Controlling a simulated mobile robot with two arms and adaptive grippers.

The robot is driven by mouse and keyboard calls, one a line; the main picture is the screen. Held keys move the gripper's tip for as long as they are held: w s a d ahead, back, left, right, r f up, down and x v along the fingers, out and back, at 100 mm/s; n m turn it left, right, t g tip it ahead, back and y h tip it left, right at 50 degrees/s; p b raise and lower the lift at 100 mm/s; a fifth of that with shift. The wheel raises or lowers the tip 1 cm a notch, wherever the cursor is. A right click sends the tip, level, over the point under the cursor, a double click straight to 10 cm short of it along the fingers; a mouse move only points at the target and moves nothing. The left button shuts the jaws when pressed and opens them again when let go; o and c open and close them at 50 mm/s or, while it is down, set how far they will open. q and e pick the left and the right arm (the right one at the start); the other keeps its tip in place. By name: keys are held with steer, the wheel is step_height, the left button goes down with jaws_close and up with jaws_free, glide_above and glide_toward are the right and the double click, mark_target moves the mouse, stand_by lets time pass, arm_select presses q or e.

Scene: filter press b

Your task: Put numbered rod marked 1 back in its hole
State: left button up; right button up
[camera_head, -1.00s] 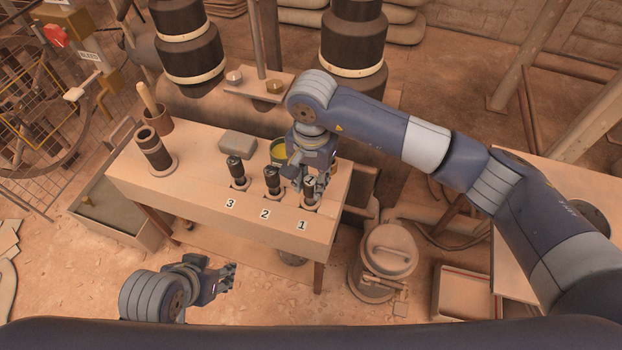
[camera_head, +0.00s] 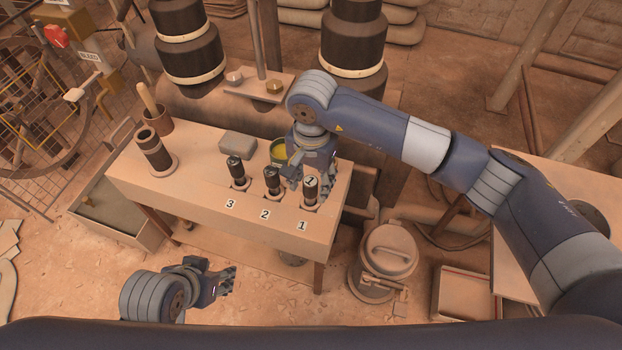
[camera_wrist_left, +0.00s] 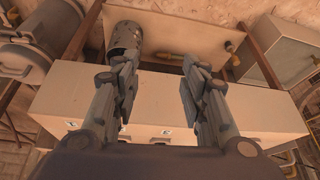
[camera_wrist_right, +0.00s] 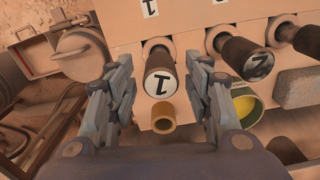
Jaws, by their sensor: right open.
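In the right wrist view, rod 1 (camera_wrist_right: 160,83) shows between the spread fingers, with a gap on each side. Rod 2 (camera_head: 272,180) and rod 3 (camera_head: 236,170) stand in their collars to the left. My left gripper (camera_head: 217,276) is open and empty in front of the bench.
The bench (camera_head: 190,195) also bears a grey block (camera_head: 237,144), a yellow-green can (camera_head: 278,152), a dark cylinder (camera_head: 153,151) and a pot with a wooden handle (camera_head: 156,120). A lidded bucket (camera_head: 385,260) stands right of the bench.

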step_height(320, 180, up, 4)
steer(key=shift+r+p, duration=0.15)
steer(key=shift+p, duration=0.15)
arm_select(q)
steer(key=shift+s+a+r+g+p, duration=0.25)
steer(key=shift+s+r+g, duration=0.05)
steer(key=shift+s, duration=0.35)
steer(key=shift+s+a+r+g+p, duration=0.2)
steer(key=shift+s+r+g+p, duration=0.1)
steer(key=shift+s, duration=0.3)
arm_select(e)
step_height(320, 180, up, 8)
steer(key=shift+s, duration=0.15)
